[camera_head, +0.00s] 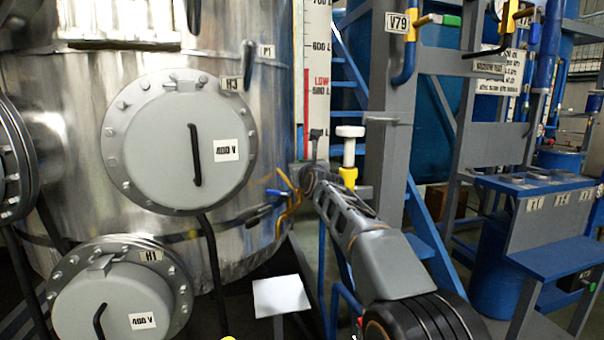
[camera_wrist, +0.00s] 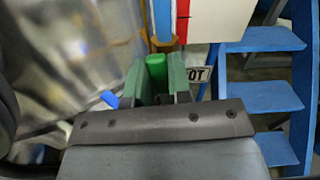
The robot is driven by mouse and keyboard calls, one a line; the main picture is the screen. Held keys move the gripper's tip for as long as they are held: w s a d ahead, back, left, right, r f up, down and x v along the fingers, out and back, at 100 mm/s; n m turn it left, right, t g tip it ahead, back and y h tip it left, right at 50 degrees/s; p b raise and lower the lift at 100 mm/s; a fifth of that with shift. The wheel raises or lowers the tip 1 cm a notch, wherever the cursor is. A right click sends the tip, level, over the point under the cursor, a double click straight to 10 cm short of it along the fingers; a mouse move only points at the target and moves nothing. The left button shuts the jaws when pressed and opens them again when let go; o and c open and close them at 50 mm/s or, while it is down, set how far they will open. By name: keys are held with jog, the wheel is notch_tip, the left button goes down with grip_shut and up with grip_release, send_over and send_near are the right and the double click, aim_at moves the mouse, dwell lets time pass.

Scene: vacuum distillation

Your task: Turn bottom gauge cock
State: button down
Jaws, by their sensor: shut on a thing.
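The level gauge (camera_head: 317,65) is a tall white scale with a red low band, upright beside the steel tank in the head view. Its lower part shows at the top of the wrist view (camera_wrist: 218,20). My gripper (camera_head: 308,178) is at the gauge's bottom end. In the wrist view my gripper (camera_wrist: 156,85) has its two fingers closed on a green cock handle (camera_wrist: 156,68), one finger on each side. The handle sits just below an orange-brown fitting (camera_wrist: 163,44). In the head view my gripper and arm hide the handle.
The steel tank (camera_head: 70,100) with round grey hatches (camera_head: 165,165) stands left. A blue-handled yellow pipe (camera_head: 290,205) is close left of my gripper. A white-topped yellow valve (camera_head: 349,150) is close right. Blue stairs (camera_wrist: 262,95) rise at right in the wrist view.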

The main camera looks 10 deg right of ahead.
jog(key=shift+d, duration=0.1)
jog(key=c, duration=1.3)
grip_release()
jog(key=shift+d, duration=0.1)
jog(key=shift+s, duration=0.1)
jog(key=s, duration=0.4)
jog(key=s+b, duration=0.1)
jog(key=s, duration=0.4)
jog(key=s+d+b, duration=0.1)
jog(key=s, duration=0.3)
jog(key=shift+s+d, duration=0.1)
jog(key=shift+s, duration=0.25)
